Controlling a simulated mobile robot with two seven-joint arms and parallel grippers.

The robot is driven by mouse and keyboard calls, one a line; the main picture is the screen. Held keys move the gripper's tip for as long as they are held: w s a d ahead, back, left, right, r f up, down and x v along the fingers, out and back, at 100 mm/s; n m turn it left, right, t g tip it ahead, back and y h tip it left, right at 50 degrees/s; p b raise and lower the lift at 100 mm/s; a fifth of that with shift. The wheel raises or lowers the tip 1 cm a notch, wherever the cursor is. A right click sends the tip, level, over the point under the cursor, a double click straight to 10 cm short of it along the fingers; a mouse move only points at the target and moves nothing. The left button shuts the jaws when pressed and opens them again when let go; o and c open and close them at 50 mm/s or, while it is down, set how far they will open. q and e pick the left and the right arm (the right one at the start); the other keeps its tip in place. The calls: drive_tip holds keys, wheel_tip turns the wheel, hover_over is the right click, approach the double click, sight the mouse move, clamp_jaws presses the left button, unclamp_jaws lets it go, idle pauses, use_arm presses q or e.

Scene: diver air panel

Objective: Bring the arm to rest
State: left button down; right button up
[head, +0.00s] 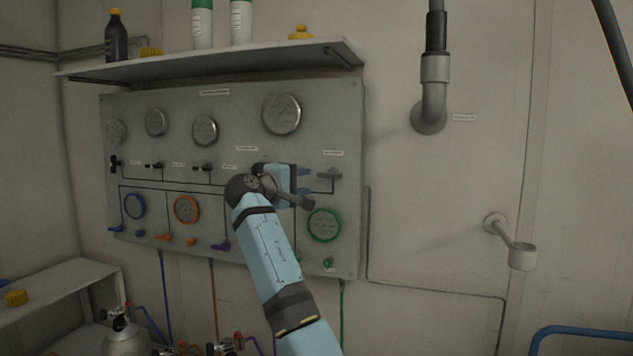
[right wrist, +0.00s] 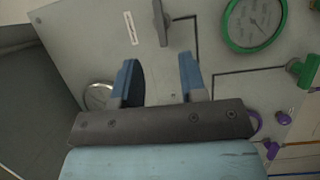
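My right arm (head: 270,250) reaches up in front of the grey gauge panel (head: 235,105). Its gripper (head: 306,179) is at the panel's right part, with the fingers pointing right. In the right wrist view the two blue fingers of this gripper (right wrist: 158,75) stand apart with nothing between them. A grey valve handle (head: 330,175) lies just beyond the fingertips; in the right wrist view the handle (right wrist: 160,22) also shows clear of them. The arm and gripper hide part of the panel's middle. My left gripper is not in view.
A green-ringed gauge (head: 324,224) is below the gripper. A shelf (head: 220,65) with bottles juts out above the panel. A pipe (head: 433,95) and a wall-mounted cup holder (head: 522,256) are to the right. A lower shelf (head: 55,287) and a cylinder (head: 125,340) are at lower left.

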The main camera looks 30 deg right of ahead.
drive_tip(key=shift+v, duration=1)
drive_tip(key=shift+f, duration=0.1)
